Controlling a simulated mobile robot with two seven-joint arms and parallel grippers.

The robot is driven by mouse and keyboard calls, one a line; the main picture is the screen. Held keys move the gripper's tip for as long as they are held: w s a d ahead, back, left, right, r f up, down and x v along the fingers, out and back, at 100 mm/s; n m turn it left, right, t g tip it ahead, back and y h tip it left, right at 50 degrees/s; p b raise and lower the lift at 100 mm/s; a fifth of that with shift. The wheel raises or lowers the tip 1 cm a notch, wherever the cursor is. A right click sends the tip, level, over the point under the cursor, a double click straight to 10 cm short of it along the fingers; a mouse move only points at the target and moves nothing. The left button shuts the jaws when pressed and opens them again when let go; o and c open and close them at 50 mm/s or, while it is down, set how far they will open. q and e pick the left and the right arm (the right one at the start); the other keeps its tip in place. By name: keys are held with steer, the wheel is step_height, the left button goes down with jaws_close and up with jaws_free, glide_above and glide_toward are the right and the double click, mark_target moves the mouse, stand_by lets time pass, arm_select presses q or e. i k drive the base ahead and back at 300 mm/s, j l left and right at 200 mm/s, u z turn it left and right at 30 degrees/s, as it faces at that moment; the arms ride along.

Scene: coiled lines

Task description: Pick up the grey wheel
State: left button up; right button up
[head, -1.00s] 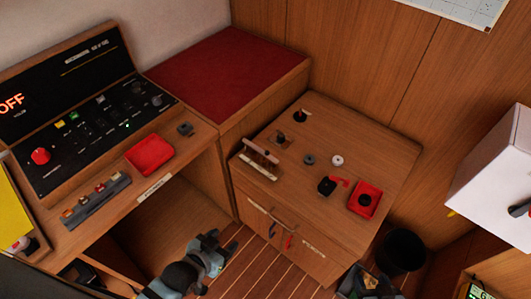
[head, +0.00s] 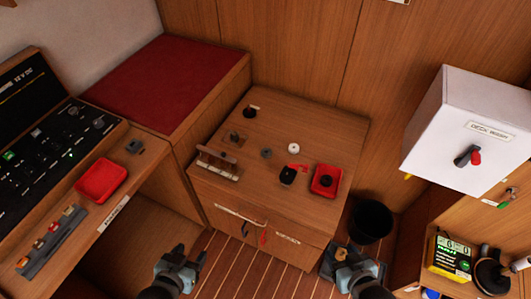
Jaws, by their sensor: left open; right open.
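The small grey wheel (head: 266,153) lies on the wooden cabinet top (head: 325,128), near its middle. A white round piece (head: 293,148) lies just to its right. My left gripper (head: 188,254) is open and empty, low in front of the cabinet and left of it. My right gripper (head: 346,252) is open, low at the cabinet's front right, below the bin. Both grippers are well apart from the wheel. Nothing hides the wheel.
A red tray (head: 341,179) holding a black round piece and a black item (head: 287,176) sit right of the wheel. A rail-like rack (head: 217,164) stands at the cabinet's left front. A black bin (head: 371,221) is at right. A white box (head: 467,118) juts from the wall.

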mark_target(269, 152)
steer(key=i+l+u, duration=0.1)
steer(key=u, duration=0.3)
steer(key=i+l+u, duration=0.1)
steer(key=l+u, duration=0.4)
steer(key=u, duration=0.25)
steer(key=i+l, duration=0.05)
